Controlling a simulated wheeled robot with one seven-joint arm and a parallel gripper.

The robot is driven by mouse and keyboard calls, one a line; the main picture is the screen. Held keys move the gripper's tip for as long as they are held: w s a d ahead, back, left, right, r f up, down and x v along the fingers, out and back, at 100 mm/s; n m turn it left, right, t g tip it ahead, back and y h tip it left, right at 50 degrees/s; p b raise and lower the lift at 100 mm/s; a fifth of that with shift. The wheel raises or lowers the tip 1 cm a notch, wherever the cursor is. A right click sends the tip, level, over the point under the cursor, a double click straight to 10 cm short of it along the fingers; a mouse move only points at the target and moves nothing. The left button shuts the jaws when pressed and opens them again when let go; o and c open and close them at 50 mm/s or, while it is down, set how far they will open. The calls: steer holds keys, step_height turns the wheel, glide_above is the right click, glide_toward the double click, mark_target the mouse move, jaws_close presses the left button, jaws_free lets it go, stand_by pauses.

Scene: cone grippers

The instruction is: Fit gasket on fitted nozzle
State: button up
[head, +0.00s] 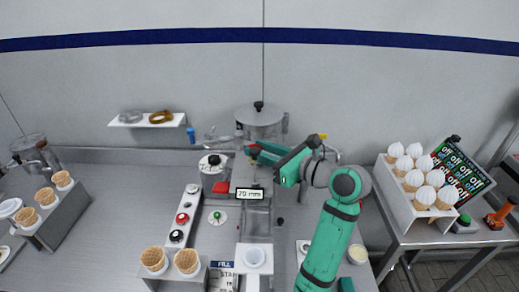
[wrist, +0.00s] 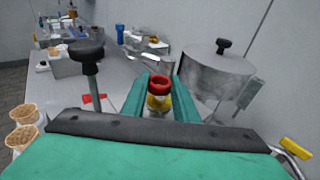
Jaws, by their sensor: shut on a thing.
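My gripper (head: 256,153) reaches in front of the steel machine with the round hopper (head: 260,118). In the wrist view, my gripper's green fingers (wrist: 160,98) are shut on a small red ring (wrist: 160,82), which looks like the gasket. A clear part with yellow (wrist: 158,102) shows directly below the ring, between the fingers. I cannot tell whether that part is the nozzle, or whether the ring sits around it or only lines up with it. In the head view, the fingertips and my arm hide most of this spot.
A wall shelf (head: 146,123) holds rings. Cones fill racks on both sides; a black knob (wrist: 86,52) rises close by.

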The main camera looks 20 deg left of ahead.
steer(key=shift+f, duration=0.6)
steer(key=shift+f, duration=0.1)
steer(key=shift+a, duration=0.1)
steer(key=shift+d+r, duration=0.2)
steer(key=shift+r, duration=0.35)
steer(key=shift+a, duration=0.1)
steer(key=shift+w+d, duration=0.2)
steer(key=shift+d, duration=0.1)
